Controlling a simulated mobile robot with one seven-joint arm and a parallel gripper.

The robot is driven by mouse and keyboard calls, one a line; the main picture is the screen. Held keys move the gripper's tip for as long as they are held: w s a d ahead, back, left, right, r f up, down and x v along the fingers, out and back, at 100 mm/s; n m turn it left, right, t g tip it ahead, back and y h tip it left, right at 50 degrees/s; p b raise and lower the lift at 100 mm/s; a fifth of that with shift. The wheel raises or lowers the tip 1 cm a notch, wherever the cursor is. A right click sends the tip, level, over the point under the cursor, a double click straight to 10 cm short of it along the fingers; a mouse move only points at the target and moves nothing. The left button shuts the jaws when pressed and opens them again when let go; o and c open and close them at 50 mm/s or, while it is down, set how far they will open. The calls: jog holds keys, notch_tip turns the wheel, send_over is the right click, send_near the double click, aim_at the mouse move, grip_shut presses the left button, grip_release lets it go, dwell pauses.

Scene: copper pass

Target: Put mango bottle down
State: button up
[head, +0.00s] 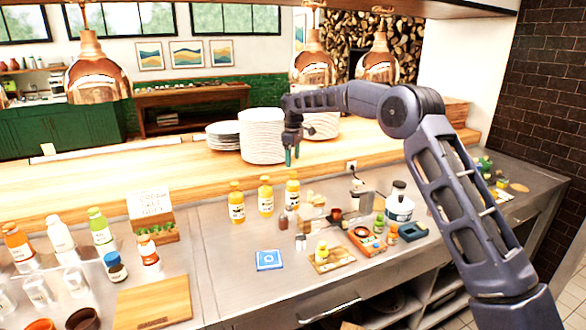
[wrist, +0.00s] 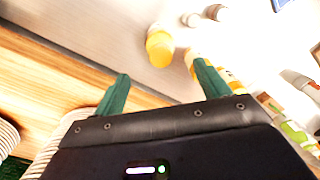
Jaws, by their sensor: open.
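Three yellow-orange bottles with white labels stand upright in a row on the steel counter in the head view: a left one (head: 236,205), a middle one (head: 265,197) and a right one (head: 292,190). The label text is too small to read, so I cannot tell which is mango. My gripper (head: 292,156) is above the right bottle, near the wooden ledge, open and empty. In the wrist view my gripper (wrist: 162,70) has its green fingers apart. A yellow bottle (wrist: 160,48) shows beyond the gap, not touched. Another yellow bottle is partly hidden behind the right finger.
Plate stacks (head: 262,137) stand on the wooden ledge (head: 140,168) beside my gripper. A blue card (head: 269,260), a small board with jars and an orange tray (head: 366,240) lie on the counter. A cutting board (head: 152,302) and more bottles are at left. Copper lamps (head: 97,75) hang above.

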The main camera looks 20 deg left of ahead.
jog(key=shift+r, duration=0.75)
